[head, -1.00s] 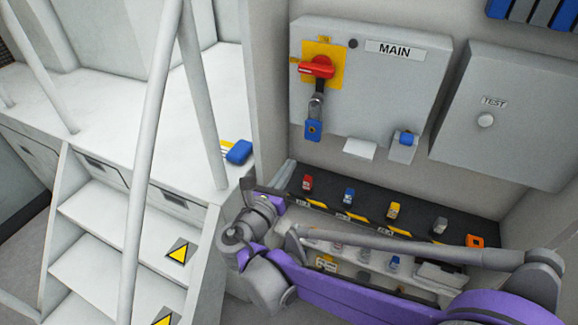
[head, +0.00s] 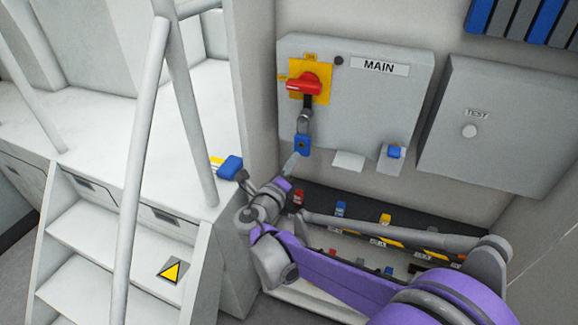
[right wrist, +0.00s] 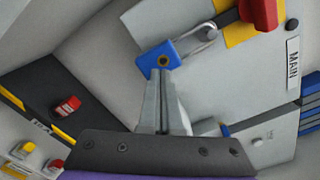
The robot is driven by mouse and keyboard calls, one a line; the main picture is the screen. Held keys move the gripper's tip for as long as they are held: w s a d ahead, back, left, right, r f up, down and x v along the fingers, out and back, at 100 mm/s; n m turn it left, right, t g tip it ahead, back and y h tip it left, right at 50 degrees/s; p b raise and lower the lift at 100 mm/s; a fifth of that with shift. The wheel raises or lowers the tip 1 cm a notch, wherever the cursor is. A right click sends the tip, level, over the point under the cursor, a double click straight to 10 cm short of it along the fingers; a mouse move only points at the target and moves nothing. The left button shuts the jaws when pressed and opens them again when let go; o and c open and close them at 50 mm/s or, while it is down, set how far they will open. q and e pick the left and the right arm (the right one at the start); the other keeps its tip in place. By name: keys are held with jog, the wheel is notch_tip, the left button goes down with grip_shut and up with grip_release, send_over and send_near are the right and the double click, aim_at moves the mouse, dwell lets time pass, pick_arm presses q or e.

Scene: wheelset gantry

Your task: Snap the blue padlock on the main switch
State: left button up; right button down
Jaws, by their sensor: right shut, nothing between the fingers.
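The blue padlock (head: 302,146) hangs by its grey shackle below the red main switch handle (head: 304,85), which sits on a yellow plate. In the right wrist view the padlock body (right wrist: 153,60) is tilted, with its shackle at the upper right. I cannot tell whether the shackle is fully seated. My right gripper (head: 296,159) is shut and empty, its tips just below the padlock body. In the right wrist view the gripper (right wrist: 159,74) meets the padlock's lower edge in the picture; contact is unclear. My left gripper is not in view.
The MAIN box (head: 358,105) carries a small holder with a blue item (head: 394,152). The TEST box (head: 485,125) is to its right. A dark shelf (head: 362,205) below holds several coloured padlocks, partly behind my arm. A white railing (head: 146,165) and steps stand left.

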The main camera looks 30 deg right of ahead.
aim_at(301, 146)
jog(key=shift+x, duration=1.75)
jog(key=shift+w+d, duration=0.15)
jog(key=shift+w, duration=0.05)
jog(key=shift+r, duration=0.1)
